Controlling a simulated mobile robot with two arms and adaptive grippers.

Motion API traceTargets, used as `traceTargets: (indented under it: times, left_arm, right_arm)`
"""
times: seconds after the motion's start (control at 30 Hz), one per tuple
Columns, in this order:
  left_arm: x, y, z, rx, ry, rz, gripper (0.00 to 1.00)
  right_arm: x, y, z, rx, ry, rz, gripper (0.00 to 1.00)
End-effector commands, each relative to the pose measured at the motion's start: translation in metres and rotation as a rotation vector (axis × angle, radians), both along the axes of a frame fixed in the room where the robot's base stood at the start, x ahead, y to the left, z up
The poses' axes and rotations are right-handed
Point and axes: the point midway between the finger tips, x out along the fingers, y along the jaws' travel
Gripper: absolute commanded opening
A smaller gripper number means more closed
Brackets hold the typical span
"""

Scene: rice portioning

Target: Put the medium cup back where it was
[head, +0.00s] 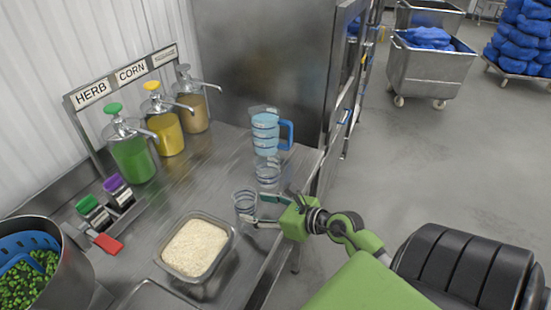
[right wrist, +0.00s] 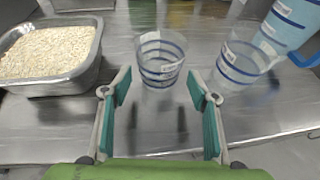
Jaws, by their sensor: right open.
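A clear cup with dark blue bands (head: 243,203) stands upright on the steel counter. It also shows in the right wrist view (right wrist: 160,58), just ahead of the fingertips and midway between them. A second clear banded cup (head: 268,171) stands behind it and shows to its right in the right wrist view (right wrist: 240,65). I cannot tell for sure which is the medium cup. My right gripper (head: 261,211) is open and empty beside the nearer cup; its fingers also show in the right wrist view (right wrist: 160,88). My left gripper is out of view.
A blue-handled jug (head: 265,133) stands behind the cups. A steel pan of rice (head: 231,235) sits in front of them. Pump dispensers (head: 132,155) line the counter's back. A pot of green pieces (head: 75,270) is at the left. The counter edge is close on the right.

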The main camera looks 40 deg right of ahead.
Motion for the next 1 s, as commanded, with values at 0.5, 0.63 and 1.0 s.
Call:
traceTargets:
  times: [0.5, 0.63, 1.0]
  left_arm:
    - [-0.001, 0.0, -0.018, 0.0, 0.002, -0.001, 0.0]
    - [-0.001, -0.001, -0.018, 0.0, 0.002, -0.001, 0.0]
    - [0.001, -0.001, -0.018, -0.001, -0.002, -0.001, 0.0]
  right_arm:
    - [-0.066, -0.017, 0.027, 0.0, 0.002, 0.002, 0.55]
    - [-0.068, -0.017, 0.029, -0.001, 0.001, 0.001, 0.55]
    - [-0.065, -0.019, 0.015, 0.095, 0.014, -0.033, 0.55]
